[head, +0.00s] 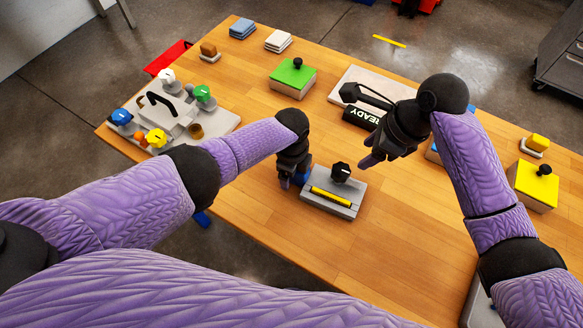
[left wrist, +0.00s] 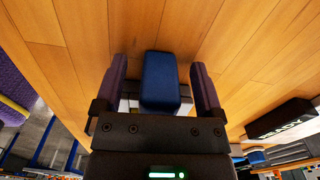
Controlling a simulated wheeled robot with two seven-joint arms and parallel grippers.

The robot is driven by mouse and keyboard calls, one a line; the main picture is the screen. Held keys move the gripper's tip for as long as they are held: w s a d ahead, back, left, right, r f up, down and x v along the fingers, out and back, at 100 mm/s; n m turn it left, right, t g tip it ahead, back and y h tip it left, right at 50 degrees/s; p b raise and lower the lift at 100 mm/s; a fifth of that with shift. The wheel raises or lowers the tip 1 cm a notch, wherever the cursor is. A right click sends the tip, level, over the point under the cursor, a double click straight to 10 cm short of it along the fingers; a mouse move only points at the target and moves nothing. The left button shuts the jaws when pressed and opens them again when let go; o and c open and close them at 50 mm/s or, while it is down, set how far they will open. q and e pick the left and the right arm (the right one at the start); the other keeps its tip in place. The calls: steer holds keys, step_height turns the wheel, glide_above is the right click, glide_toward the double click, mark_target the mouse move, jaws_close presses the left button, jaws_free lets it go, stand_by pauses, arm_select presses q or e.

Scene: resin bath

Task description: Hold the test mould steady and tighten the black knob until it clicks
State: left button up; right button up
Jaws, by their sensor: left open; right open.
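The test mould (head: 345,208) is a low grey block on the wooden table, with a yellow bar (head: 331,196) along its top. The black knob (head: 340,172) stands at its back edge. My left gripper (head: 291,180) is at the mould's left end. In the left wrist view, my left gripper (left wrist: 158,64) is open, with a finger on each side of a blue block (left wrist: 160,82) and small gaps between. My right gripper (head: 372,157) is open and empty, raised behind and right of the knob. Much of the blue block is hidden in the head view.
A fixture with coloured knobs (head: 220,122) stands at the left. A green-topped block (head: 293,77), a grey board (head: 370,80) and a black READY sign (head: 362,117) lie behind the mould. A yellow-topped block (head: 535,185) is at the right. The table in front of the mould is clear.

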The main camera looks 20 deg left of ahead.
arm_select(q)
jaws_close()
stand_by(0.3)
stand_by(0.3)
